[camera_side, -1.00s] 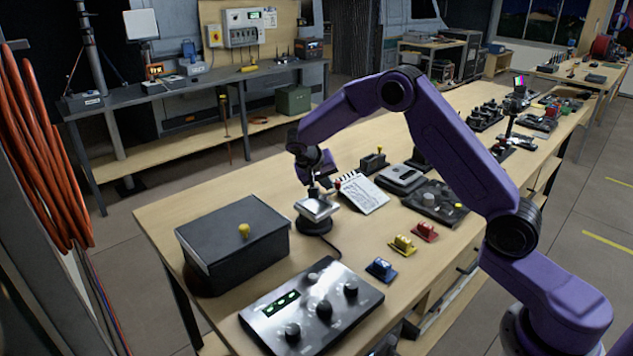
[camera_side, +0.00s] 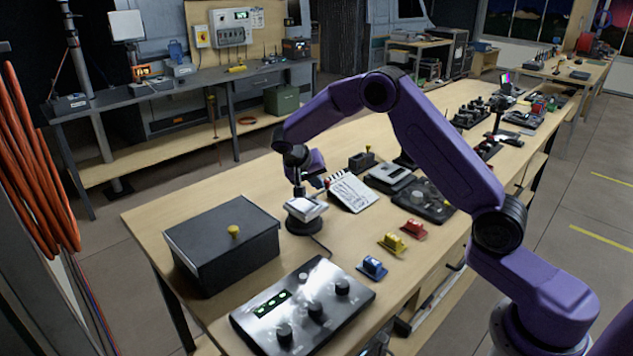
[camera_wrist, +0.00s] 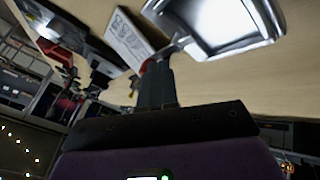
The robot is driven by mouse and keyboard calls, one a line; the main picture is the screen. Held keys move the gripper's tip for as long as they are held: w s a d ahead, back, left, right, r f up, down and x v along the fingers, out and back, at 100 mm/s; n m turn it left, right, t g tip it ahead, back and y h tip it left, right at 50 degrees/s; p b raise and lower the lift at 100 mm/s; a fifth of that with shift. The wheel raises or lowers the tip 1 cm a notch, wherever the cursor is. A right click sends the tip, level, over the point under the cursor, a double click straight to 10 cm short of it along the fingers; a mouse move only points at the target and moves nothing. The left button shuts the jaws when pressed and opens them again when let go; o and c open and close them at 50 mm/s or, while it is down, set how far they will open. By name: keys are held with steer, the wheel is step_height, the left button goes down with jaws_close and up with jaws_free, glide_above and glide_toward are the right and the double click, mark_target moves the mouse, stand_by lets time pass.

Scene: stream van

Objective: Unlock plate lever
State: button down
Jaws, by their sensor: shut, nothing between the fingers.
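A silver square plate (camera_side: 306,208) sits on a round black base (camera_side: 304,226) on the wooden bench in the side view. The plate also fills the top of the wrist view (camera_wrist: 215,22). A thin metal lever (camera_wrist: 172,48) reaches from the plate's left edge towards a red knob (camera_wrist: 146,66), partly hidden behind my fingers. The red knob also shows right of the plate in the side view (camera_side: 326,182). My gripper (camera_side: 299,192) is shut and empty, pointing down at the plate's far edge. Its fingertips are close to the lever; I cannot tell whether they touch.
A black box with a yellow knob (camera_side: 222,246) stands left of the plate. A control panel with dials (camera_side: 302,305) lies in front. Blue (camera_side: 372,267), yellow (camera_side: 392,243) and red (camera_side: 413,229) small parts lie to the right. A white notepad (camera_side: 351,191) lies just behind.

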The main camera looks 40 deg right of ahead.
steer(key=shift+m+g, duration=0.3)
steer(key=shift+m, duration=0.3)
steer(key=shift+s+m+g, duration=0.2)
steer(key=shift+m+g, duration=0.6)
steer(key=shift+m, duration=0.4)
steer(key=m+g, duration=0.1)
steer(key=m, duration=0.1)
steer(key=s+m+g+y, duration=0.1)
steer(key=m, duration=0.1)
steer(key=shift+a+m+g, duration=0.1)
steer(key=shift+m+g, duration=0.3)
steer(key=shift+s, duration=0.1)
steer(key=shift+w+a, duration=0.35)
steer(key=shift+w, duration=0.4)
stand_by(0.4)
